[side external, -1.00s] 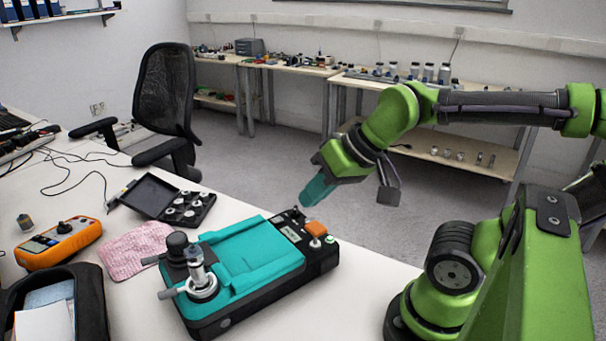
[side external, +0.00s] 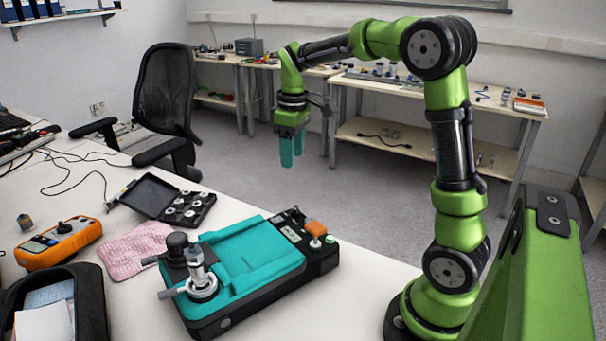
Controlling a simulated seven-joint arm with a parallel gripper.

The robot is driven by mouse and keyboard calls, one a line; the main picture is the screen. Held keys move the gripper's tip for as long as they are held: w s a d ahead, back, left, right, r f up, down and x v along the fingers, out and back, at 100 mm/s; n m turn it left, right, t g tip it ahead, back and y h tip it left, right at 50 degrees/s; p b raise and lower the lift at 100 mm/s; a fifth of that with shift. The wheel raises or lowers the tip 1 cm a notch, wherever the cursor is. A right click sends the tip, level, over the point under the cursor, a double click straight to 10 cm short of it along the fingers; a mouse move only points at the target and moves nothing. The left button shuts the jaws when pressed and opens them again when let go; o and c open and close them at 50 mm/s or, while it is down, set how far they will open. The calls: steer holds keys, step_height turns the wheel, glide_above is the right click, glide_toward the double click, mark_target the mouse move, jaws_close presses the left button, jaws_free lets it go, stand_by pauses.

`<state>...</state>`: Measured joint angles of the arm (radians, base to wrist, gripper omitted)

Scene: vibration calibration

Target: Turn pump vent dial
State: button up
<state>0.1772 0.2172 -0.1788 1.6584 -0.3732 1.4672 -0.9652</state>
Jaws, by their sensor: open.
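The teal and black calibration unit (side external: 250,262) lies on the white table. At its left end stand a round black knob (side external: 177,243) and a silver cylindrical fitting (side external: 196,268) on a round base with side levers. I cannot tell for certain which of these is the pump vent dial. My gripper (side external: 291,160) points down with two teal fingers, open and empty. In the picture it appears above and behind the unit, well apart from the knob and the fitting.
The table (side external: 360,280) is clear between the unit and my base.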

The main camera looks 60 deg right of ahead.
steer(key=r+n, duration=0.1)
steer(key=n, duration=0.2)
glide_toward(295, 211)
steer(key=f, duration=0.6)
steer(key=w+d+f, duration=0.1)
steer(key=f, duration=0.2)
steer(key=shift+w, duration=0.1)
steer(key=shift+r, duration=0.1)
jaws_close()
